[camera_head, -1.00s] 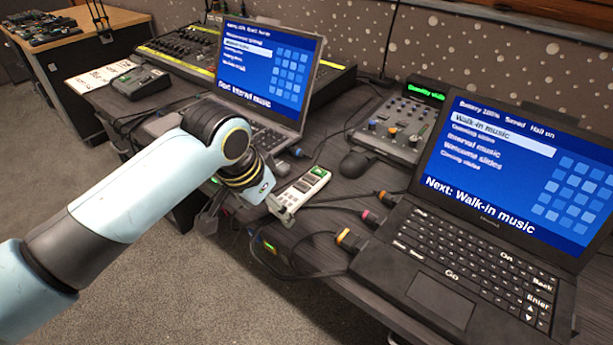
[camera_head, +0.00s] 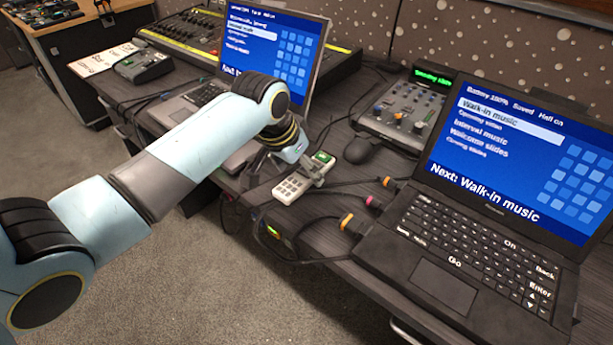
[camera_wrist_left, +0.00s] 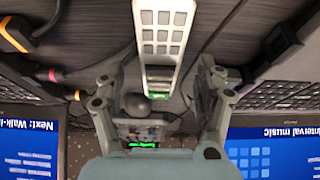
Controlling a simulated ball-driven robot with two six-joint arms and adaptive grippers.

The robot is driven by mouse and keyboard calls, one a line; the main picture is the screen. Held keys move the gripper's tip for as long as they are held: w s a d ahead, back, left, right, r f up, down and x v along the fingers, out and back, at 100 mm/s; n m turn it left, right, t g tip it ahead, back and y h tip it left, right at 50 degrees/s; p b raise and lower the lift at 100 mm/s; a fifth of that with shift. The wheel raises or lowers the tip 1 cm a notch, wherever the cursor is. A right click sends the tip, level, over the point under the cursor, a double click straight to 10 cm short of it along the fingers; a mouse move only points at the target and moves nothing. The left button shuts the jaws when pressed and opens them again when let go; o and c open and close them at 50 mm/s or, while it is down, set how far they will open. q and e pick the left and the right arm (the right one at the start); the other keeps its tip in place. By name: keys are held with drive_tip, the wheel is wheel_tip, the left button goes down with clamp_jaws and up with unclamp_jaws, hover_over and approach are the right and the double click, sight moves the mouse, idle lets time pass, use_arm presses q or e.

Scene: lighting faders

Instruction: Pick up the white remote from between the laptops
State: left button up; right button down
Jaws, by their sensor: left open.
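The white remote (camera_head: 292,187) lies on the dark desk between the two laptops, its small green screen at the far end. Its button side faces up in the left wrist view (camera_wrist_left: 163,35). My left gripper (camera_head: 312,172) is over the remote's screen half and hides part of it. In the left wrist view the open fingers (camera_wrist_left: 158,78) stand on either side of the remote's screen end, with gaps. The left laptop (camera_head: 268,50) is partly behind my arm; the right laptop (camera_head: 440,290) stands open in front. My right gripper is out of view.
A dark round mouse (camera_head: 357,150) sits just beyond the remote, with a small fader mixer (camera_head: 400,120) behind it. Cables with orange and pink plugs (camera_head: 347,221) run beside the right laptop. The desk's front edge is close to the remote.

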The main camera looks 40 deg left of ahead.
use_arm(q)
drive_tip(key=shift+x, duration=0.9)
drive_tip(key=shift+r, duration=0.1)
drive_tip(key=c, duration=1.3)
drive_tip(key=shift+c, duration=0.2)
drive_tip(key=shift+r, duration=0.15)
